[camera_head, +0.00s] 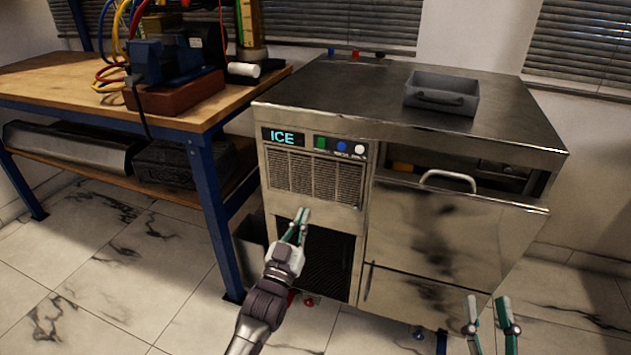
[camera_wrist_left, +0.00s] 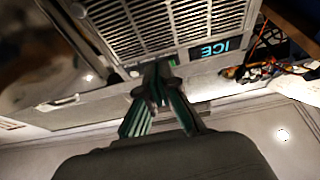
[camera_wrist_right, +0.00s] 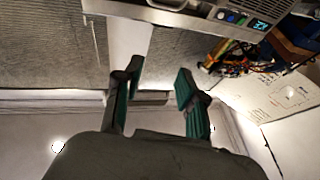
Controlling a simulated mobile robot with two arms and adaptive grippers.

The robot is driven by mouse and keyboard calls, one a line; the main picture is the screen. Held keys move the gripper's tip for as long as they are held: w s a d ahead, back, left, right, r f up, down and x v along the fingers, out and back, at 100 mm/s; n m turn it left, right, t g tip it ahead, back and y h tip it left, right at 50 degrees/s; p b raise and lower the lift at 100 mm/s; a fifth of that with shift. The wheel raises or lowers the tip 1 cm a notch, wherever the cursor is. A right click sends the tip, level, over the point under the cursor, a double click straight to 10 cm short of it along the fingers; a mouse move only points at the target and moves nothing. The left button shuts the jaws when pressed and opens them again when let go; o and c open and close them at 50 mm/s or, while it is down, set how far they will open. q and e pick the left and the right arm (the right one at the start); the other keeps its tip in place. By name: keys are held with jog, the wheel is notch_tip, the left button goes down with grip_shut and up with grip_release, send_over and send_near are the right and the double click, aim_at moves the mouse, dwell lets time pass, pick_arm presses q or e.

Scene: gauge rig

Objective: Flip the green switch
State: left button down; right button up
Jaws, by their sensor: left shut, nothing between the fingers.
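The green switch (camera_head: 321,142) is a small square on the ice machine's front panel, just right of the lit ICE display (camera_head: 282,137). In the right wrist view the display (camera_wrist_right: 260,25) shows near the top edge. My left gripper (camera_head: 302,214) is shut and empty, in front of the machine and below the switch and the vent grille. In the left wrist view its fingertips (camera_wrist_left: 160,70) meet close to the display (camera_wrist_left: 215,49) and may hide the switch. My right gripper (camera_head: 488,302) is open and empty, low at the right, well away from the switch.
A blue button (camera_head: 342,146) and a white button (camera_head: 361,149) sit right of the switch. A grey tray (camera_head: 441,91) stands on the machine's top. The machine's door handle (camera_head: 448,180) sticks out. A cluttered workbench (camera_head: 60,82) stands at the left.

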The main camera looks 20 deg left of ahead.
pick_arm(q)
jog(key=r+t, duration=0.1)
jog(key=r, duration=0.1)
jog(key=s+r+b, duration=0.1)
jog(key=r+t+b, duration=0.1)
jog(key=r, duration=0.1)
jog(key=shift+s+a+r+t, duration=0.15)
jog(key=shift+a+r+t, duration=0.15)
jog(key=shift+a+r, duration=0.1)
pick_arm(e)
jog(key=s+r+t, duration=0.2)
jog(key=s+r, duration=0.2)
jog(key=r, duration=0.2)
jog(key=shift+d+t+y, duration=0.3)
jog(key=shift+d, duration=0.15)
jog(key=shift+r, duration=0.1)
